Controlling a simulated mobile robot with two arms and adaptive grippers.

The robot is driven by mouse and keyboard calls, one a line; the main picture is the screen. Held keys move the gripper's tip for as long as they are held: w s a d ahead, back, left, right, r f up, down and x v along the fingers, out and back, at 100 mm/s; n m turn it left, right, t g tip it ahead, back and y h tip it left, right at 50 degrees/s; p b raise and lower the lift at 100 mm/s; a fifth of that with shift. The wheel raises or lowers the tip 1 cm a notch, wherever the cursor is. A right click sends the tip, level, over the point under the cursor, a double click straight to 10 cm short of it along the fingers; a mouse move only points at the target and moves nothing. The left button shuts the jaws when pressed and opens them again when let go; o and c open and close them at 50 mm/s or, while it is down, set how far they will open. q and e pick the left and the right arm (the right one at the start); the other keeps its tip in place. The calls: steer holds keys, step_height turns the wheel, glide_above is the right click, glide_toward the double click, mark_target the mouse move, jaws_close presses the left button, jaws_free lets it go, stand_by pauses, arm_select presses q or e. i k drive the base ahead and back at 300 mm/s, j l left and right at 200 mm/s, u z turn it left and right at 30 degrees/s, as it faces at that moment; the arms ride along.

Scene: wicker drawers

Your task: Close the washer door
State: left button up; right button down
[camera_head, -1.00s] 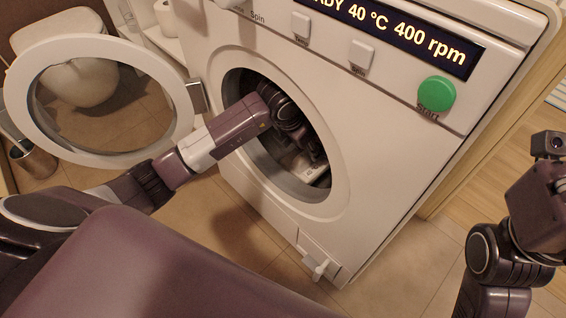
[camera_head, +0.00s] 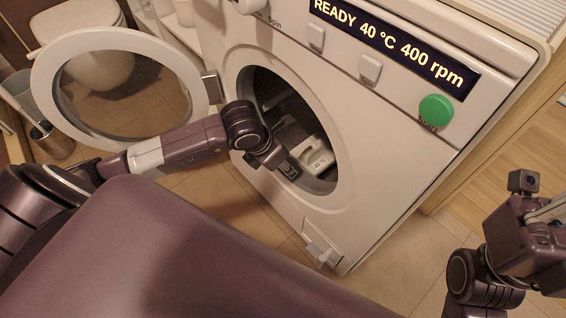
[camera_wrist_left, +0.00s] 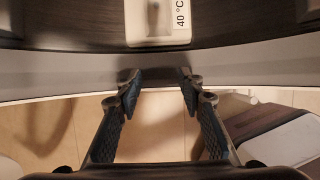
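The washer door (camera_head: 65,125) is a white ring with a clear window, swung wide open to the left of the white washer (camera_head: 390,140). Its hinge (camera_head: 211,88) shows beside the round opening. My left gripper (camera_wrist_left: 158,78) is open, with nothing between its fingers, at the rim of the opening (camera_wrist_left: 60,75). In the head view my left wrist is in front of the opening, and the fingertips are hard to make out. The left forearm passes in front of and below the door. My right gripper (camera_head: 545,225) is at the right edge, away from the washer; its fingers are unclear.
A white object with a handle (camera_head: 315,156) lies inside the drum. A green Start button (camera_head: 436,110) and a lit display (camera_head: 390,45) are on the panel. A toilet (camera_head: 85,50) and a bin (camera_head: 50,140) stand behind the door. Tiled floor is clear below.

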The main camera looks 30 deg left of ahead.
mark_target(204, 90)
steer(key=k, duration=1.5)
